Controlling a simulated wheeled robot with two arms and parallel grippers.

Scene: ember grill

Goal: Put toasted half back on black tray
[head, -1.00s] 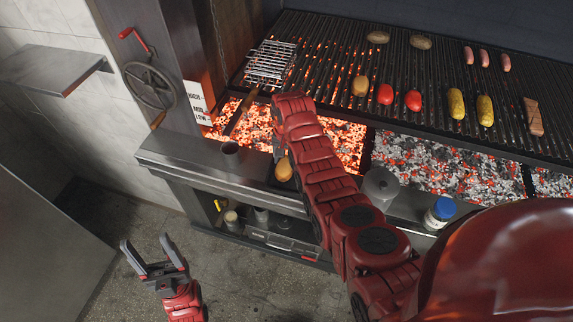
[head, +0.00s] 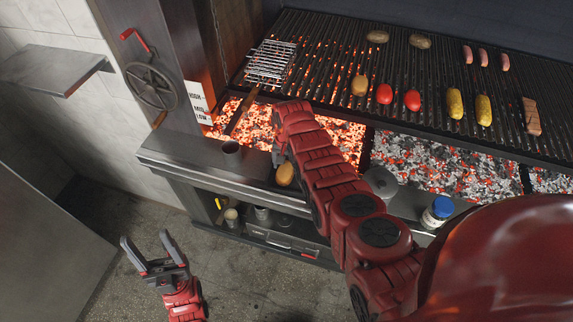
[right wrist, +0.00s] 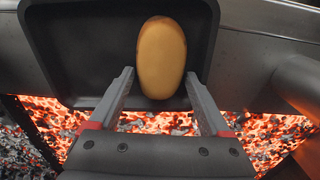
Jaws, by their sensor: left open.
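The toasted half (head: 285,174) is a smooth, oblong, golden-brown piece of bread. In the right wrist view the toasted half (right wrist: 161,55) lies over the floor of the black tray (right wrist: 75,50). My right gripper (right wrist: 158,85) is open, with its fingers on either side of the bread's near end. A gap shows on the left side; the right finger is very close to the bread. My left gripper (head: 147,243) is open and empty, above the floor at lower left.
Glowing coals (head: 335,135) lie behind the counter (head: 185,163), under the grill grate (head: 330,60). A lidded pot (head: 380,182) and blue-capped jar (head: 438,210) stand right of my right arm.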

